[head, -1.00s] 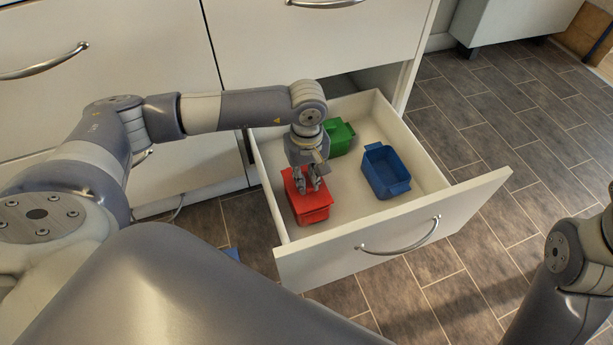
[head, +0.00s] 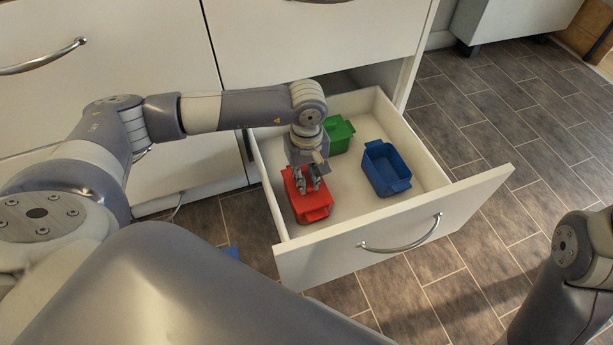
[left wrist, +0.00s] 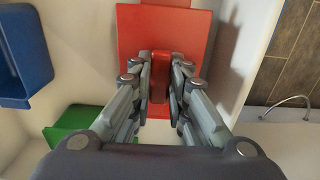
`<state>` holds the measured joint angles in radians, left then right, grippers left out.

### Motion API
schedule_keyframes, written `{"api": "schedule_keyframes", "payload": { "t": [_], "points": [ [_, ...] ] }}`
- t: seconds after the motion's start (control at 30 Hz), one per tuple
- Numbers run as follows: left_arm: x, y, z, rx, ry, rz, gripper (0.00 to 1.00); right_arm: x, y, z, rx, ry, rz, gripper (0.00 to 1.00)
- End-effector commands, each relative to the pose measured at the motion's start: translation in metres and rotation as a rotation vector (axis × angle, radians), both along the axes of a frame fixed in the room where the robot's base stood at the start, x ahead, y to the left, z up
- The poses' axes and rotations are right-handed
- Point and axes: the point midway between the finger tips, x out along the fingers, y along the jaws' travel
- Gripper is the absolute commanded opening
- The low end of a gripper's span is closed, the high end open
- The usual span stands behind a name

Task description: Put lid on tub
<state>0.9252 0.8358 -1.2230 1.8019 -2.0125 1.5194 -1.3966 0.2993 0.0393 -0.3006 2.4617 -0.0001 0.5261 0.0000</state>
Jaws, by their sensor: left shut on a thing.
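The red tub (head: 314,211) stands in the open drawer, near its left wall. A flat red lid (left wrist: 135,35) with a raised red handle (left wrist: 159,78) shows in the left wrist view. My left gripper (head: 308,186) points down over the red tub. In the left wrist view its fingers (left wrist: 160,88) are shut on the lid's handle. The lid is at the top of the red tub; I cannot tell whether it is fully seated, as the fingers hide part of it. My right gripper is out of view.
A blue open tub (head: 386,170) stands to the right in the drawer, and a green tub (head: 339,134) at the back. The drawer front (head: 400,232) with its handle bounds the near side.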

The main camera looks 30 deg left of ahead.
Motion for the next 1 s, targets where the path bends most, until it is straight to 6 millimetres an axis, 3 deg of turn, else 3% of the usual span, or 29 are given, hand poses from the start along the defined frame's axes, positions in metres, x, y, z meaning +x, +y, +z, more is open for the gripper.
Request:
{"api": "schedule_keyframes", "payload": {
  "t": [0.23,0.27,0.33,0.77,1.0],
  "points": [
    [0.0,0.0,-0.005,0.0,0.0,0.0,0.0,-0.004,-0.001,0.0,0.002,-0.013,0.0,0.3],
    [0.0,0.0,-0.004,0.0,0.0,0.0,0.22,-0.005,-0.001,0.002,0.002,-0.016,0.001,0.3],
    [0.0,0.0,-0.004,0.0,0.0,0.0,0.38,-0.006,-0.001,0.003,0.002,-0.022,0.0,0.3],
    [0.0,0.0,0.003,0.0,-0.001,0.0,0.39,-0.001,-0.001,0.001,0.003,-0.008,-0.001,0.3],
    [0.002,0.0,0.046,-0.001,-0.006,0.0,0.39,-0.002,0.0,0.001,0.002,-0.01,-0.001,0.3]
  ]
}}
